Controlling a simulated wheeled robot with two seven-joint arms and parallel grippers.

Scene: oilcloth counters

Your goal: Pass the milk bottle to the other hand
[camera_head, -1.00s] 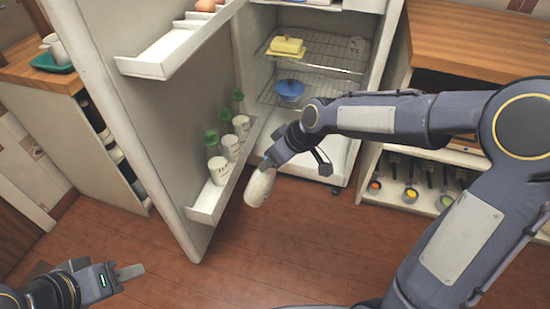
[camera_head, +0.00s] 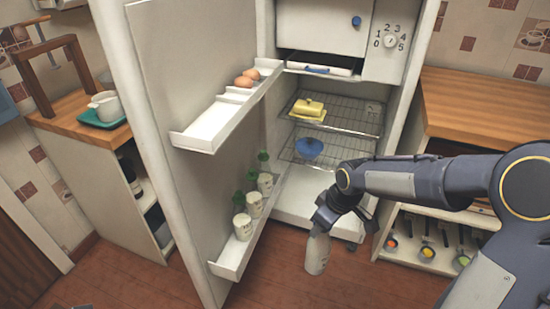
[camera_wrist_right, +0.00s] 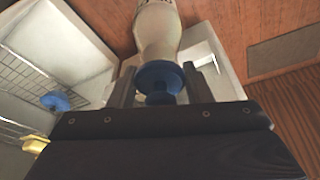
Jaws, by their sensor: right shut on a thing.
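The held milk bottle (camera_head: 317,253) is white and hangs nearly upright in front of the open fridge, right of the door shelf. My right gripper (camera_head: 323,228) is shut on its top end. In the right wrist view the bottle (camera_wrist_right: 157,32) shows a blue cap between the two fingers of the gripper (camera_wrist_right: 160,88). The bottle's lower end is cut off there. My left gripper does not show clearly; only a dark sliver, possibly of my left arm, is at the bottom left edge of the head view.
A blue bowl (camera_head: 309,148) and yellow butter dish (camera_head: 308,108) sit on fridge racks. Counters stand either side; the floor (camera_head: 275,292) is clear.

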